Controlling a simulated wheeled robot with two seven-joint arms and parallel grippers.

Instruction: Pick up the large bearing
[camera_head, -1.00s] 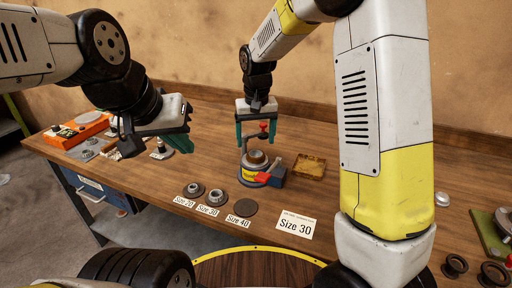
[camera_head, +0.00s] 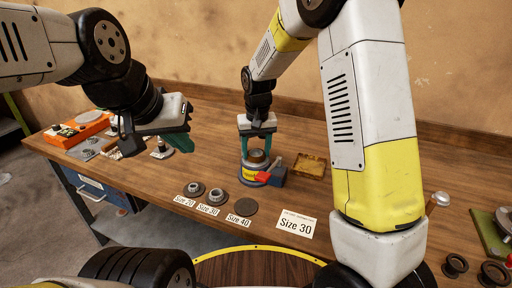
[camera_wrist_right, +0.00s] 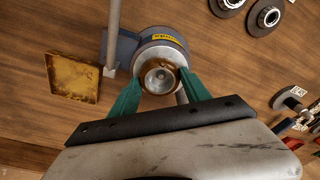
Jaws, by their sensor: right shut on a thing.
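The large bearing (camera_wrist_right: 160,78) is a round, brownish, greasy-looking ring with a metal centre. It sits in the top of a round grey device with a yellow label (camera_wrist_right: 165,34), and it also shows small in the head view (camera_head: 257,156). My right gripper (camera_wrist_right: 161,84) points down over the device, its green fingers on either side of the bearing and shut on it. Its fingers also show in the head view (camera_head: 257,150). The fingers partly cover the bearing's sides. My left gripper (camera_head: 155,142) hangs over the left part of the bench, its fingers apart and empty.
Small bearings and a disc with size labels lie in front. An orange box (camera_head: 78,131) stands at left.

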